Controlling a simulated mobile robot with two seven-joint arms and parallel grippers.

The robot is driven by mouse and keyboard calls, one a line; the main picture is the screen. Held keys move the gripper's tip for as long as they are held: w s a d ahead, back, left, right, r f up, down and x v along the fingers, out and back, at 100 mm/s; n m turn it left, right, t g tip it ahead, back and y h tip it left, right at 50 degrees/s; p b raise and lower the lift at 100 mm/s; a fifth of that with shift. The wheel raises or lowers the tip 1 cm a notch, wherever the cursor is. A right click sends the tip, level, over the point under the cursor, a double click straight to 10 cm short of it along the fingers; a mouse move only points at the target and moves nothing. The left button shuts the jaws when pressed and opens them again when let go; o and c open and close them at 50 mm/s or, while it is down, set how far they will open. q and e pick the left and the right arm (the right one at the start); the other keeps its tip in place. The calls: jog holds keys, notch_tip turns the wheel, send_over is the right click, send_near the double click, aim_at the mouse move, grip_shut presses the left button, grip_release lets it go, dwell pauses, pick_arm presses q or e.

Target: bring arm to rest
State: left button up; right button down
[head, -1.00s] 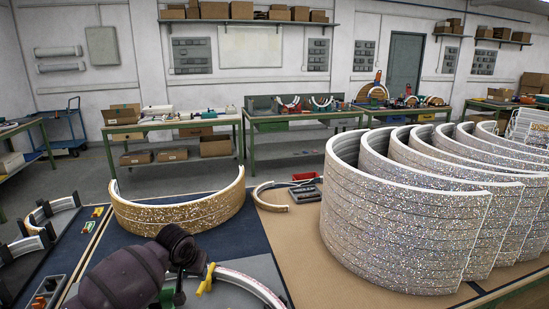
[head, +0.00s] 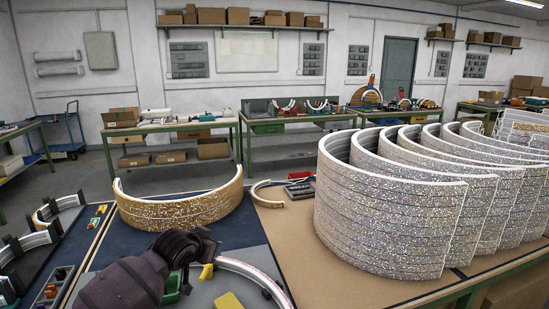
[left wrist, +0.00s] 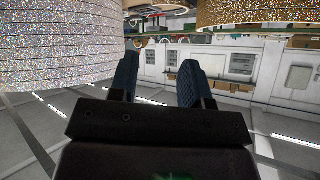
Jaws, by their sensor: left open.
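My left arm (head: 125,284), in a dark purple sleeve, comes in from the lower left in the head view. It ends in front of the gold glitter arc (head: 180,211) that stands on the dark blue mat. The fingers are not clear there. In the left wrist view my left gripper (left wrist: 158,80) has its two dark blue fingers spread, with nothing between them. That view is upside down, with the silver glitter arcs (left wrist: 60,42) at upper left and the gold glitter arc (left wrist: 255,12) at upper right. My right gripper is not in view.
Nested silver glitter arcs (head: 385,215) fill the right of the brown table (head: 340,290). A small arc (head: 268,195) lies near the middle. A white-edged curved strip (head: 255,275) and a yellow block (head: 229,301) are beside my arm. Workbenches (head: 170,128) line the back wall.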

pick_arm(q)
jog(key=s+a+f+n+y, duration=0.1)
jog(key=s+a+f, duration=0.2)
jog(key=s+f, duration=0.4)
jog(key=s+a+f+n+y, duration=0.1)
jog(key=s+f, duration=0.5)
jog(key=s, duration=1.2)
jog(key=s+a+f+n+t+y, duration=0.1)
jog(key=s+a+f, duration=0.5)
jog(key=s, duration=0.7)
jog(key=shift+s+f+n, duration=0.25)
jog(key=shift+f+n, duration=0.45)
jog(key=shift+f, duration=0.15)
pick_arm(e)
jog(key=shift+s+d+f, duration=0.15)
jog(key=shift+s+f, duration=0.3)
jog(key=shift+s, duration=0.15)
pick_arm(q)
jog(key=shift+a, duration=0.1)
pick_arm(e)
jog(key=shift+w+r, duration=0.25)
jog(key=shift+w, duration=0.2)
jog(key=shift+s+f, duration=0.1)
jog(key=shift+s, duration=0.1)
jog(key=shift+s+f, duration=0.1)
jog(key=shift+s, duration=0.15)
